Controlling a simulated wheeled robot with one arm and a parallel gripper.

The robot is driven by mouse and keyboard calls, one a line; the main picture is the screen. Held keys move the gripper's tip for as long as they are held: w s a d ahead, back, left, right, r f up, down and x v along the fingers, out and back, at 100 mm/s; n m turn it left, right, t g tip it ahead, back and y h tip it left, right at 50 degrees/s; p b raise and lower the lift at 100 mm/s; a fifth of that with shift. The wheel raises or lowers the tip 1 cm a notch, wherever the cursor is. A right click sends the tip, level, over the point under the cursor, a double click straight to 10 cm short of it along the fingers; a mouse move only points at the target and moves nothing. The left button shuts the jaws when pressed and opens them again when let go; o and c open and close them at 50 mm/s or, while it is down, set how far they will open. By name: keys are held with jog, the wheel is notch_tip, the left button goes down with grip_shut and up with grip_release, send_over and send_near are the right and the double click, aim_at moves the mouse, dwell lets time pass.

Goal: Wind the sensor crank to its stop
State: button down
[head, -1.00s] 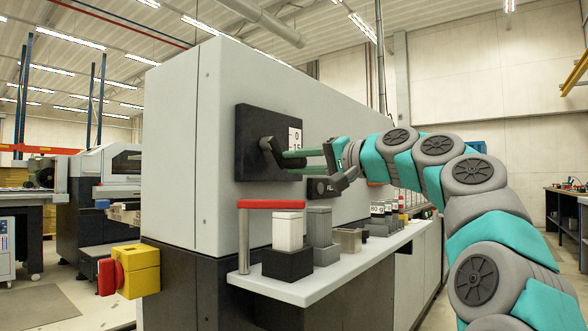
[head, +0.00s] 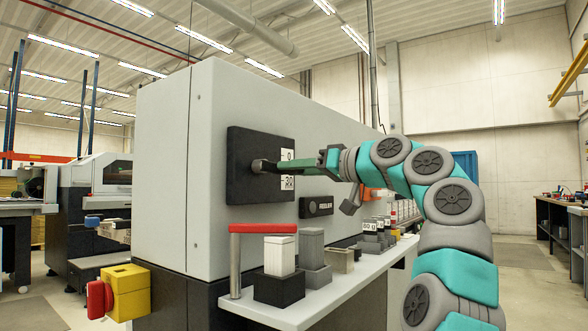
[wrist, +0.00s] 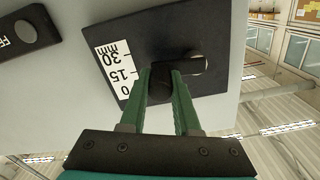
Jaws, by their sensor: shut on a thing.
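The sensor crank is a dark handle on a square black plate (head: 240,190) on the machine's grey side. In the wrist view the crank (wrist: 187,66) shows as a short arm with a rounded end to the right. Its grip end is between the green fingers of my gripper (wrist: 163,92), which is shut on it. In the head view my gripper (head: 283,167) reaches in from the right, its fingers level across the scale. A white scale (wrist: 117,70) marked 0, 15 and 30 mm is on the plate. The fingers partly hide the crank's grip.
A dark block labelled FEELER (head: 316,207) is right of the plate. Below is a white shelf (head: 300,312) with a red-topped post (head: 263,229) and several small blocks. A yellow box with a red knob (head: 128,292) juts out at lower left.

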jog(key=shift+r+n, duration=0.25)
jog(key=shift+n, duration=0.15)
jog(key=c, duration=0.6)
grip_release()
jog(key=shift+c, duration=0.2)
jog(key=b+v, duration=0.1)
jog(key=v, duration=0.6)
jog(key=shift+s+d, duration=0.25)
jog(key=shift+d, duration=0.1)
jog(key=shift+f, duration=0.1)
